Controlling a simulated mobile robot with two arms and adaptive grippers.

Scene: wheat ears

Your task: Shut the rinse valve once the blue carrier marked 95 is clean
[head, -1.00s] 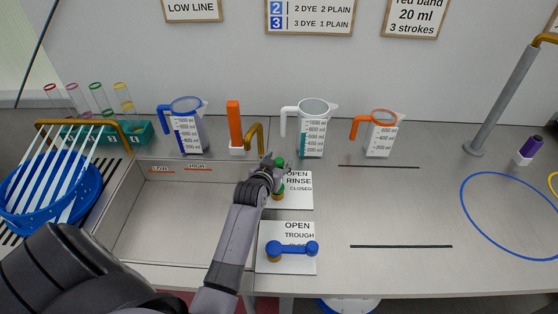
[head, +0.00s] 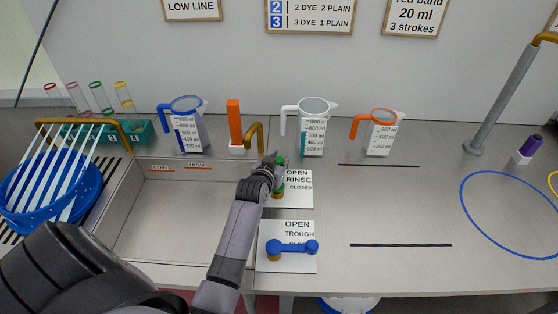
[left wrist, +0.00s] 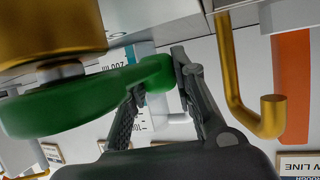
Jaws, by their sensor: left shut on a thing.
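The rinse valve (head: 278,193) has a brass body and a green handle (left wrist: 85,100) with a rounded end. It stands by a plate reading OPEN, RINSE, CLOSED. The handle points toward the back wall, away from me. My left gripper (head: 272,164) is shut on the green handle near its rounded end; the fingers stand either side of it in the left wrist view. A blue round carrier (head: 22,212) sits at far left under a brass pipe (head: 80,123). Pale straight streaks run from the pipe over the carrier. No 95 mark or dirt is readable on it. My right gripper is not in view.
A blue-handled trough valve (head: 292,247) stands nearer me. The steel trough (head: 180,215) lies left of the valves. Three jugs, blue (head: 188,125), white (head: 313,128) and orange (head: 382,133), stand at the back. The counter right of the valves is mostly clear.

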